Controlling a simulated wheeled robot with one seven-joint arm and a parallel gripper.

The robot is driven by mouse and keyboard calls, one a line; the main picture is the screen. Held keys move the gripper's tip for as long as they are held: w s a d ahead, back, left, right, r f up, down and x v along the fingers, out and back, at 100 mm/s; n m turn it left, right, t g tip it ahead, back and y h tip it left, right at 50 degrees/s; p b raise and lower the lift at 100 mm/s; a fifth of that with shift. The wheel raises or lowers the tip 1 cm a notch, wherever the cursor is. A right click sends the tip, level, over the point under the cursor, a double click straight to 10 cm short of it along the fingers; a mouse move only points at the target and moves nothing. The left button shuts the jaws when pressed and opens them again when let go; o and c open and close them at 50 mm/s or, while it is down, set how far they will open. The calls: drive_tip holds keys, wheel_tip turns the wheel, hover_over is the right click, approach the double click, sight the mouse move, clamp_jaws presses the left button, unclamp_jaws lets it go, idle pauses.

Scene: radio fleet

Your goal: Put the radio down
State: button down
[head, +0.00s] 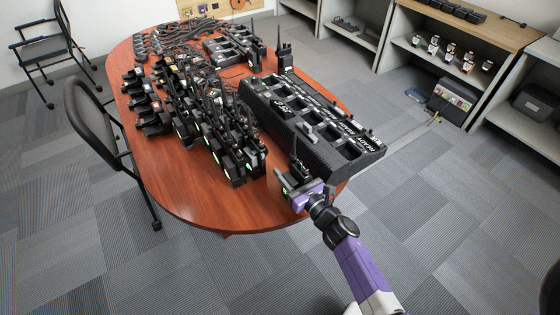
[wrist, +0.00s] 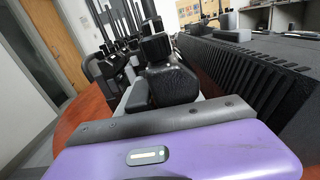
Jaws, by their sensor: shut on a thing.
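A black radio (head: 297,168) with an upright antenna is at the near edge of the wooden table (head: 205,205), beside the near end of the large black charger. My gripper (head: 298,186) is shut on it. In the wrist view, the dark radio (wrist: 172,84) shows just beyond my purple gripper body (wrist: 180,150). My gripper hides its lower part, so I cannot tell whether it touches the tabletop.
The multi-slot charger (head: 310,125) stands close on the right, with mostly empty slots. Several radios (head: 235,150) stand crowded to the left. Another radio (head: 284,55) stands at the charger's far end. Bare tabletop lies along the near left edge. A chair (head: 95,115) stands left.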

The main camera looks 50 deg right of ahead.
drive_tip(key=x, duration=0.4)
drive_tip(key=shift+w+d+r+p, duration=0.1)
drive_tip(key=shift+w+p, duration=0.2)
drive_tip(key=shift+p, duration=0.1)
drive_tip(key=shift+f, duration=0.3)
drive_tip(key=c, duration=1.2)
unclamp_jaws()
drive_tip(key=shift+f, duration=0.1)
drive_tip(key=o, duration=0.4)
drive_tip(key=shift+o, duration=0.2)
